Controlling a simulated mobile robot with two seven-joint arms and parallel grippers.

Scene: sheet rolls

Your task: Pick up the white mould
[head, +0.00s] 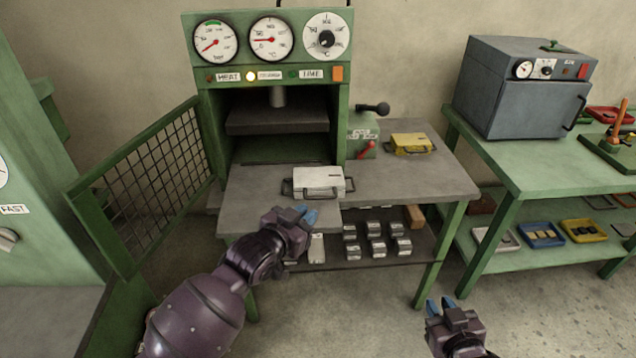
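The white mould (319,181) is a flat, light box with dark wire handles at its left and right ends. It lies on the grey table top in front of the open green press. My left gripper (307,216) is just in front of and below the mould in the picture, apart from it as far as I can see. Its blue fingertips point toward the right, and the gap between them is too small to judge. My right gripper (441,305) is low at the right, far from the mould, with its two blue fingertips apart and nothing between them.
The press (268,69) stands behind the mould, its mesh gate (148,178) swung open at left. A yellow mould (410,142) lies at right on the table, near a red-handled lever (366,150). Several metal blocks (375,230) sit on the shelf below. A green bench (545,150) stands right.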

